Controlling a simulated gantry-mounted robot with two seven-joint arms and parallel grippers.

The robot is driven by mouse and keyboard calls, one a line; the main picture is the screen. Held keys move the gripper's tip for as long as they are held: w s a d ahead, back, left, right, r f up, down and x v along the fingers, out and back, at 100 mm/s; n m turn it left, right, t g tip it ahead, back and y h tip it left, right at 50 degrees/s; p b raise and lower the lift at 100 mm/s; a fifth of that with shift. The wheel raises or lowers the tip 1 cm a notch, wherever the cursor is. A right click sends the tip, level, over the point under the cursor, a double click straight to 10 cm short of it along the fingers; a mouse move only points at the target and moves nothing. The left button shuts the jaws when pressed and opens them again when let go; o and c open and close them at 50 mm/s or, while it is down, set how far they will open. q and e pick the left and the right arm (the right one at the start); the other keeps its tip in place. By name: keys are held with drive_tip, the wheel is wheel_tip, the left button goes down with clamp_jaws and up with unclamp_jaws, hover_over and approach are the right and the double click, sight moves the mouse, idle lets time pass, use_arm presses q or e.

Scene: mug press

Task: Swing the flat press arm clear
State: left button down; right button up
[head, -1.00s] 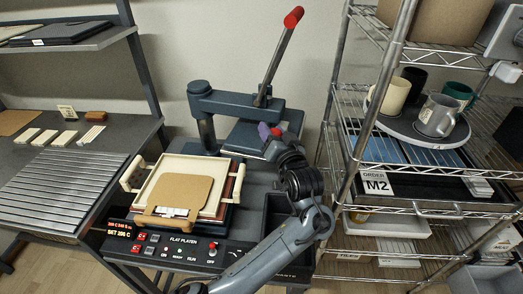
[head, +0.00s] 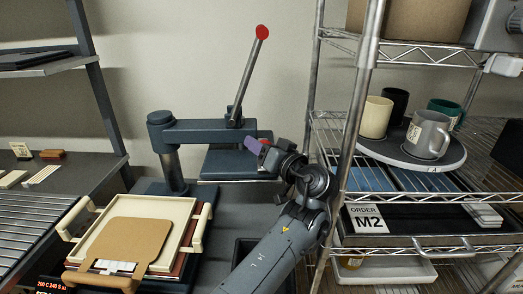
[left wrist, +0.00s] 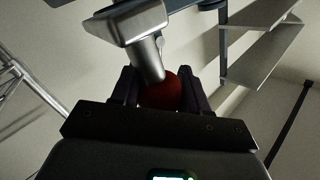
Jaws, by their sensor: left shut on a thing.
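The dark blue press arm (head: 215,131) reaches right from its post (head: 169,165). A flat plate (head: 235,164) hangs beneath it, off to the right of the cream tray (head: 178,216). A lever with a red knob (head: 262,32) rises from the arm. My left gripper (head: 261,149) is at the arm's outer end. In the left wrist view, its dark fingers stand on either side of a second red knob (left wrist: 163,92) at the end of a metal stem (left wrist: 148,58). The gripper is shut on that knob. My right gripper is not in view.
A wire rack with mugs on a round tray (head: 447,163) and an "ORDER M2" card (head: 367,218) stands close on the right of my left arm. A slatted table (head: 32,225) is at the left. A wall is behind the press.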

use_arm(q)
drive_tip(key=shift+w+a+r, duration=0.15)
drive_tip(key=shift+a+r, duration=0.15)
drive_tip(key=shift+a, duration=0.2)
drive_tip(key=c, duration=1)
unclamp_jaws()
drive_tip(key=o, duration=0.4)
drive_tip(key=shift+w+a, duration=0.1)
drive_tip(key=shift+d+f, duration=0.15)
drive_tip(key=shift+d, duration=0.15)
drive_tip(key=shift+s+d, duration=0.2)
drive_tip(key=shift+s, duration=0.15)
drive_tip(key=shift+b+v, duration=0.8)
drive_tip(key=shift+v, duration=2.65)
